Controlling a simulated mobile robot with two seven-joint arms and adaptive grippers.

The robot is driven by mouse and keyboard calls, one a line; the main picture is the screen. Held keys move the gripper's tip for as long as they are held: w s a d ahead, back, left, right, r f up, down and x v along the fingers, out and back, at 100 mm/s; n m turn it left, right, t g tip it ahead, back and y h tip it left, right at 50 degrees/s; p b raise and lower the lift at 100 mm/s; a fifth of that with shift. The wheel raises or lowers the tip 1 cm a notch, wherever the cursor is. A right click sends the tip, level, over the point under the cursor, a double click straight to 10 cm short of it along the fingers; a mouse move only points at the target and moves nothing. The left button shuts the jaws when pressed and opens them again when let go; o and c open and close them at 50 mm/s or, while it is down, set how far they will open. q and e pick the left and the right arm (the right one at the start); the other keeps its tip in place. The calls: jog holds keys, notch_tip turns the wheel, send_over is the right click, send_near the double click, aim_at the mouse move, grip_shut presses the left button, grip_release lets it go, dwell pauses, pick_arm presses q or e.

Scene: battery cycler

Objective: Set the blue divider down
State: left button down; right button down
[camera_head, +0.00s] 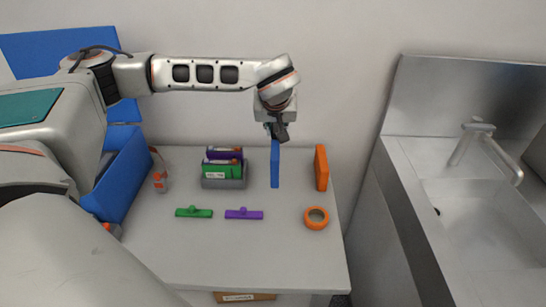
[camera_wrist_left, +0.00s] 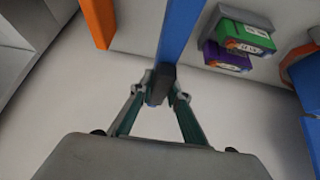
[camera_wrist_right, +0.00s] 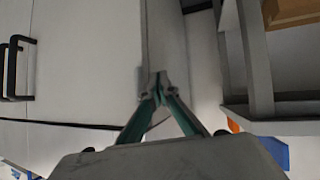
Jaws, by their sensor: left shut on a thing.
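The blue divider (camera_head: 275,166) hangs upright under my left gripper (camera_head: 277,133), between the grey holder with green and purple pieces and the orange block. In the left wrist view, my left gripper (camera_wrist_left: 162,86) is shut on the top end of the blue divider (camera_wrist_left: 181,32), at a dark piece between the fingertips. The divider's lower end is at or near the table top (camera_head: 205,245); I cannot tell whether it touches. My right gripper (camera_wrist_right: 160,88) shows only in the right wrist view, with its fingertips together and nothing seen between them.
The grey holder (camera_head: 224,184) stands left of the divider and the orange block (camera_head: 321,168) stands right. A green piece (camera_head: 194,212), a purple piece (camera_head: 244,214) and an orange ring (camera_head: 316,218) lie in front. A blue bin (camera_head: 122,178) stands left; a sink (camera_head: 480,220) is right.

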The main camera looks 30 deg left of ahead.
aim_at(276, 144)
pick_arm(q)
notch_tip(276, 144, down, 10)
jog(key=shift+f, duration=0.1)
dwell(0.4)
jog(key=c, duration=1.9)
grip_release()
jog(key=shift+f, duration=0.1)
jog(key=shift+r, duration=0.35)
jog(key=v, duration=1.1)
jog(key=shift+s+d+r, duration=0.15)
jog(key=shift+s+r, duration=0.1)
